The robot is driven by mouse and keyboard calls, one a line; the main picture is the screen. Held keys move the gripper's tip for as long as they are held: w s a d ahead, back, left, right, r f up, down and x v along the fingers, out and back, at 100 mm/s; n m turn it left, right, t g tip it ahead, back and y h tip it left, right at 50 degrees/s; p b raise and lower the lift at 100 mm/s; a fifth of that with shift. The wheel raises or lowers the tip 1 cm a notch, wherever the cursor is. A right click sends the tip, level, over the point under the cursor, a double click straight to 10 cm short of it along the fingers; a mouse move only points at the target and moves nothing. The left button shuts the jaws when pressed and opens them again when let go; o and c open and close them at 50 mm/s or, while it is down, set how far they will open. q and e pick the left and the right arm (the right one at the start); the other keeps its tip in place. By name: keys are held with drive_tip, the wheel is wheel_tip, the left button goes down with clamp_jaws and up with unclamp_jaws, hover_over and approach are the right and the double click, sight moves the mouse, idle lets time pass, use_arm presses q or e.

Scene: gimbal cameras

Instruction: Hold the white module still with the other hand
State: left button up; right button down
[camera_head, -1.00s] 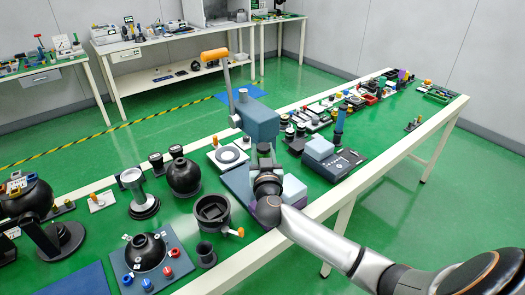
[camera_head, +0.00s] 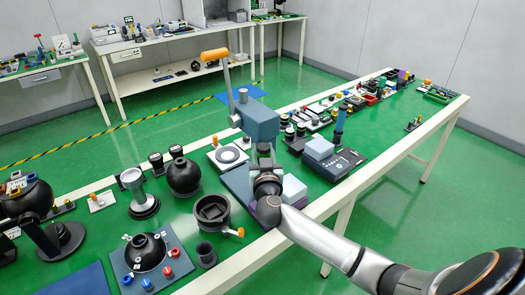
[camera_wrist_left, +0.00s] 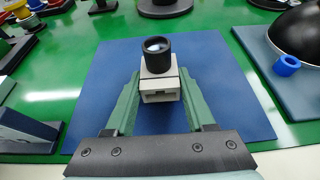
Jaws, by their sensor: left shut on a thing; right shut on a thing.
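The white module (camera_wrist_left: 158,85) is a small pale block with a black lens barrel (camera_wrist_left: 155,54) on top. In the left wrist view it stands upright over a blue mat (camera_wrist_left: 105,75). My left gripper (camera_wrist_left: 159,88) is shut on it, one green finger along each side. In the head view my left gripper and the module do not show. My right gripper (camera_head: 264,150) points away from me, just below the blue-grey head of a lever press (camera_head: 258,122). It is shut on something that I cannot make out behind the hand.
The blue mat also shows at the bottom left of the head view (camera_head: 75,282). Beside it is a slate panel with a black dome (camera_head: 178,248). A black round holder (camera_head: 212,212) stands left of my right forearm. A grey-topped box (camera_head: 318,148) lies to its right.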

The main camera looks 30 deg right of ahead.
use_arm(q)
drive_tip(key=o, duration=1.4)
drive_tip(key=v, duration=1.2)
